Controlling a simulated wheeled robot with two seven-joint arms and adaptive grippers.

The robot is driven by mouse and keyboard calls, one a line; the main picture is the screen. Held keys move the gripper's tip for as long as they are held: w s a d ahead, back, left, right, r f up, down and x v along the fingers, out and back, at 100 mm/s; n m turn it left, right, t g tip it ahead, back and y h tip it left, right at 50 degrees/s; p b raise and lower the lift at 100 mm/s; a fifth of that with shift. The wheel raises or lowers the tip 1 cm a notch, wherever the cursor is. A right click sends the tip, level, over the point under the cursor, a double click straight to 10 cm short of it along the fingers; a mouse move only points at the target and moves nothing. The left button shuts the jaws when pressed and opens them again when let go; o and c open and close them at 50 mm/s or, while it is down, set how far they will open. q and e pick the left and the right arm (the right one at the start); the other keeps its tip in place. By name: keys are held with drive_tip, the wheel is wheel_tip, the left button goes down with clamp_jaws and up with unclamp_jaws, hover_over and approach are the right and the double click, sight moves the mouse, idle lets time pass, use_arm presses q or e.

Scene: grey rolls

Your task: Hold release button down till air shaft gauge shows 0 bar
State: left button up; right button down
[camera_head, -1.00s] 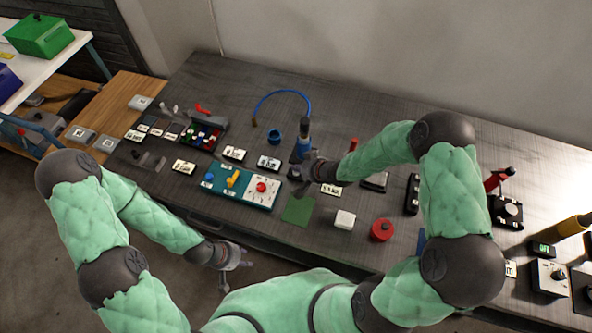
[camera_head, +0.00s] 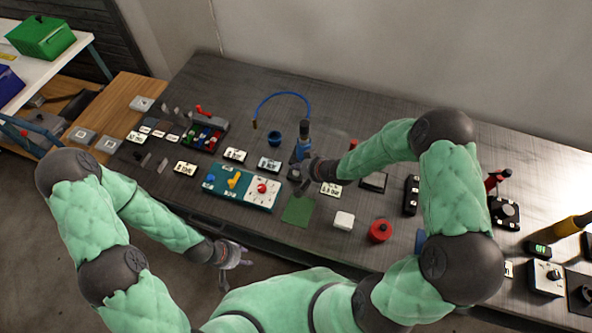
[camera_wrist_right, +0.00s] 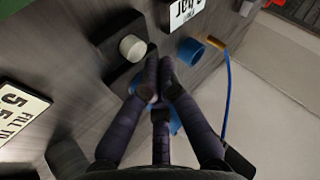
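The blue air shaft (camera_head: 303,142) stands on the table with a blue hose (camera_head: 283,94) arching from it. My right gripper (camera_head: 296,176) is just in front of the shaft's foot and hides part of it. In the right wrist view its fingers (camera_wrist_right: 159,72) are drawn together with nothing visible between them. A round white button (camera_wrist_right: 133,48) on a dark block lies just beside the fingertips; I cannot tell whether they touch it. A white bar sign (camera_wrist_right: 186,12) is cut off at the top. No gauge reading is legible. My left gripper (camera_head: 236,268) hangs open and empty before the table's front edge.
A teal panel (camera_head: 226,199) with a yellow lever and red knob lies left of my right gripper. A blue cup (camera_head: 274,138) stands behind.

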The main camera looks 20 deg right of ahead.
sight(298, 173)
wheel_tip(298, 173, up, 5)
drive_tip(key=p, duration=0.4)
drive_tip(key=shift+p, duration=0.3)
idle(0.3)
drive_tip(key=shift+f, duration=0.1)
